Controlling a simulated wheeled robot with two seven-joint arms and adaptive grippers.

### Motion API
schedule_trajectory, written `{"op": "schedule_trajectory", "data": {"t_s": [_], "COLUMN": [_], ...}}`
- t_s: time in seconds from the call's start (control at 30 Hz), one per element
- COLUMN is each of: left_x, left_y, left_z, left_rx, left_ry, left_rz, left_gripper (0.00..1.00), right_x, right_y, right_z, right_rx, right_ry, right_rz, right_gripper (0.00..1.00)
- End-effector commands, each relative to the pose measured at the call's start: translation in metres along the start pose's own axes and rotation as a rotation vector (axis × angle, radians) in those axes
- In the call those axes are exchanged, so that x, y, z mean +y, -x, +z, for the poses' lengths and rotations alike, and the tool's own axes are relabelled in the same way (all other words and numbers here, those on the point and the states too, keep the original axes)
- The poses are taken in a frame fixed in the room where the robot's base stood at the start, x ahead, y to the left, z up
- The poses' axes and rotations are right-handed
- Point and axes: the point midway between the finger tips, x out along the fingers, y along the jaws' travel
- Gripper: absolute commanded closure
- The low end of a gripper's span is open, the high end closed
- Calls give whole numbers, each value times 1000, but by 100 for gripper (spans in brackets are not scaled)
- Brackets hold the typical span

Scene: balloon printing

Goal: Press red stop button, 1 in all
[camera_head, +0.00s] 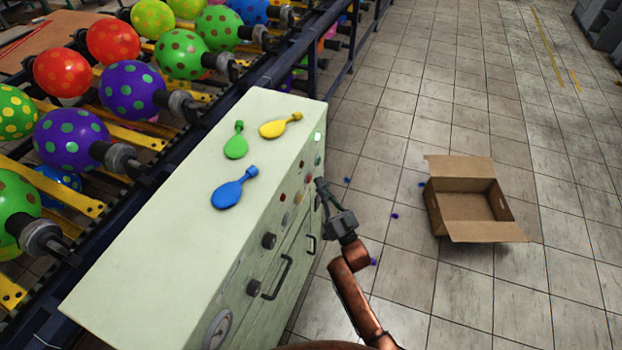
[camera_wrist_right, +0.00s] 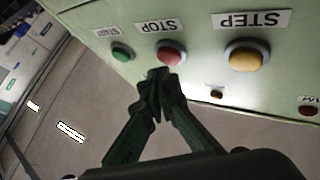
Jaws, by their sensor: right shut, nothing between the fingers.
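The red stop button (camera_wrist_right: 171,54) is on the pale green control cabinet (camera_head: 150,250), under a label reading STOP, which appears upside down in the right wrist view. My right gripper (camera_wrist_right: 158,74) is shut and empty, its fingertips just in front of the red button and close to its edge. I cannot tell whether they touch it. In the head view my right gripper (camera_head: 320,183) is beside the cabinet's front panel. My left gripper is not in view.
A green button (camera_wrist_right: 122,52) and a yellow STEP button (camera_wrist_right: 246,55) flank the red one. Flat balloons, including a blue one (camera_head: 228,194), lie on the cabinet top. An open cardboard box (camera_head: 466,230) stands on the floor at right. A balloon conveyor (camera_head: 200,125) runs behind the cabinet.

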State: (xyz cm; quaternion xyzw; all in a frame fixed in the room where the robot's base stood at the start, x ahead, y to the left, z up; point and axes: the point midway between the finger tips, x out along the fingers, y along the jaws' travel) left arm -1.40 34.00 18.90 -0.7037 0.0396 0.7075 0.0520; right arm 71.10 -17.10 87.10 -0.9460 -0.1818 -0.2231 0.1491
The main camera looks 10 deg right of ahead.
Motion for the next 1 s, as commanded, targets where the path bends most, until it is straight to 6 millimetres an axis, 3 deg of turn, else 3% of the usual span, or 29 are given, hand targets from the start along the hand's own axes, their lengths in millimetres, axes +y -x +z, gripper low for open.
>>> {"op": "schedule_trajectory", "data": {"t_s": [0.47, 1.0], "left_x": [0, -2], "left_y": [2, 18], "left_z": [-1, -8], "left_rx": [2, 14], "left_ry": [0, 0], "left_rz": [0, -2], "left_gripper": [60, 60], "right_x": [4, 26], "right_y": [5, 36], "right_z": [-3, -27], "right_rx": [-1, -1], "right_ry": [0, 1], "right_rz": [1, 0], "right_gripper": [100, 100]}}
